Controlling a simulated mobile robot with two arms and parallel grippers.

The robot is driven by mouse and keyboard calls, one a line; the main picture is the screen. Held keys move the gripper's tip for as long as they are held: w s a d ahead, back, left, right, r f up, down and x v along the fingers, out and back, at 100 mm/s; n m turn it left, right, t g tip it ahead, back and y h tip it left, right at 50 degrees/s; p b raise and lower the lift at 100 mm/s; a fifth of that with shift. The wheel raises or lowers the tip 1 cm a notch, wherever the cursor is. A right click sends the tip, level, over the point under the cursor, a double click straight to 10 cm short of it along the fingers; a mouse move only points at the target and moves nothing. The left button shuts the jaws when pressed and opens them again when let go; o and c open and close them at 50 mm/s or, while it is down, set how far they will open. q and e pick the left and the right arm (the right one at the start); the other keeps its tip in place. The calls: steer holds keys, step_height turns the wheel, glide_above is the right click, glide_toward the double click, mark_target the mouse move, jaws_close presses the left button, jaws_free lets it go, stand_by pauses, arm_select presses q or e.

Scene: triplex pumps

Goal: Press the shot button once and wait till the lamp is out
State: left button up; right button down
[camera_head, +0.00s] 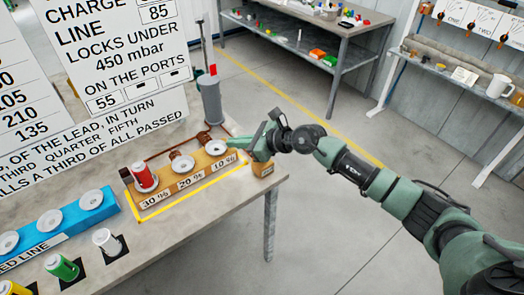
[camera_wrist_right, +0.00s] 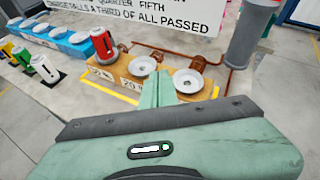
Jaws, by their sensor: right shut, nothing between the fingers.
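My right gripper (camera_head: 232,143) is shut and empty, its fingertips pointing left at the right end of the tan port block (camera_head: 190,182). The fingertips are beside the white dish-shaped port marked 10 % (camera_head: 216,147); I cannot tell whether they touch anything. In the right wrist view the closed fingers (camera_wrist_right: 160,88) are just in front of the block, between the 20 % port (camera_wrist_right: 142,66) and the 10 % port (camera_wrist_right: 188,81). A small tan box (camera_head: 264,169) is under the gripper, its top partly hidden. I cannot make out the shot button or lamp. My left gripper is not in view.
A red cylinder (camera_head: 144,176) stands on the 30 % port. A grey cylinder (camera_head: 211,102) with a rod stands behind the block. A blue block (camera_head: 60,222) with white ports and several coloured cylinders are at left. Large sign boards (camera_head: 110,40) stand behind. Open floor is at right.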

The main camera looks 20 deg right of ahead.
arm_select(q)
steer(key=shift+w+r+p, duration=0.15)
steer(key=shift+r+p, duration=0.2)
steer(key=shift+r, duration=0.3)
arm_select(e)
steer(key=w+d+r+n+h, duration=0.1)
steer(key=d+n+h, duration=0.3)
steer(key=d, duration=0.5)
steer(key=shift+w+d+g+h, duration=0.4)
steer(key=shift+w, duration=0.45)
step_height(320, 180, down, 8)
steer(key=b, duration=0.4)
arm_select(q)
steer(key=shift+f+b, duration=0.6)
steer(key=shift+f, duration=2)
arm_select(e)
steer(key=shift+f, duration=0.35)
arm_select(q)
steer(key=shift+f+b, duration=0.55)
arm_select(e)
steer(key=shift+f, duration=0.45)
